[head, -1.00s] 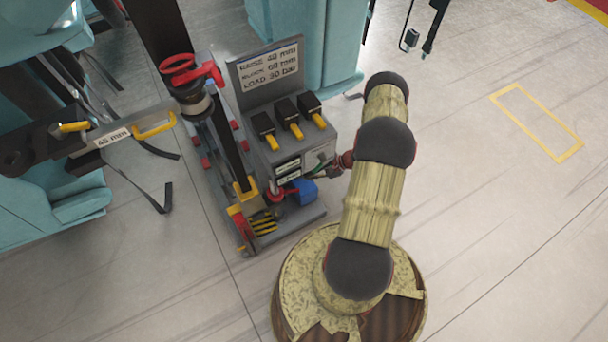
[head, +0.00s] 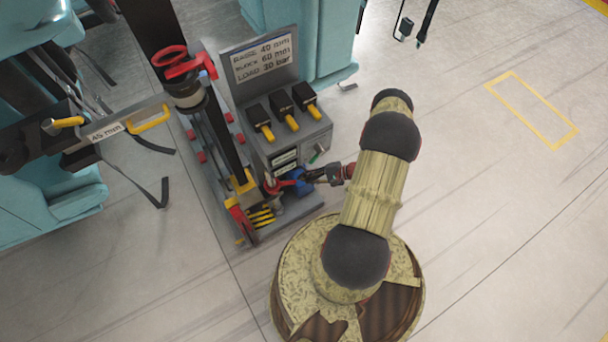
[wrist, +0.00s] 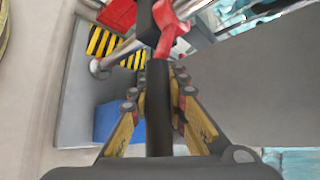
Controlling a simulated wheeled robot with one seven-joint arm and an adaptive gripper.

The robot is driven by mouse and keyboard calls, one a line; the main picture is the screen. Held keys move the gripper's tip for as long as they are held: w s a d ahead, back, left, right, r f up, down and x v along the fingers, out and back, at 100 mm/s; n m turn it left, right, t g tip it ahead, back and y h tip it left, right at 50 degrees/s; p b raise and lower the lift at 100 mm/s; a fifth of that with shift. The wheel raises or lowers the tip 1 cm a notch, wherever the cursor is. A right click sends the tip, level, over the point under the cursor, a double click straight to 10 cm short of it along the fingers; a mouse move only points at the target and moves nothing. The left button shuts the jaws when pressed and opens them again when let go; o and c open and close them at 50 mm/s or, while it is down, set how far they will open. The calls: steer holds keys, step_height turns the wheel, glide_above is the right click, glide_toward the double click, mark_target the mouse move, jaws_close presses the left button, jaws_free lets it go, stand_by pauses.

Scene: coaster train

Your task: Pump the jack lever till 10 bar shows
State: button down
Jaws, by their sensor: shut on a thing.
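The jack (head: 185,90) stands upright on a grey base, with a red-handled ring on top. Its lever shows in the wrist view as a black bar (wrist: 158,110) with a red piece (wrist: 170,32) at its far end. My gripper (wrist: 160,82) is shut on the black bar, one finger on each side. In the head view my gripper (head: 302,180) is low at the right front of the base, beside a blue block (head: 291,187) and a red fitting (head: 272,184). The small readout panel (head: 285,160) is too small to read.
A sign (head: 264,58) reads raise 40 mm, block 60 mm, load 30 bar. Several yellow-tipped black switches (head: 282,110) sit below it. A bar marked 45 mm (head: 108,133) is at the left. The floor at the right is clear, with a yellow outlined rectangle (head: 532,110).

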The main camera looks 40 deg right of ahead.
steer(key=shift+f, duration=0.1)
steer(key=c, duration=1.7)
jaws_free()
steer(key=v, duration=1.2)
steer(key=shift+s, duration=0.1)
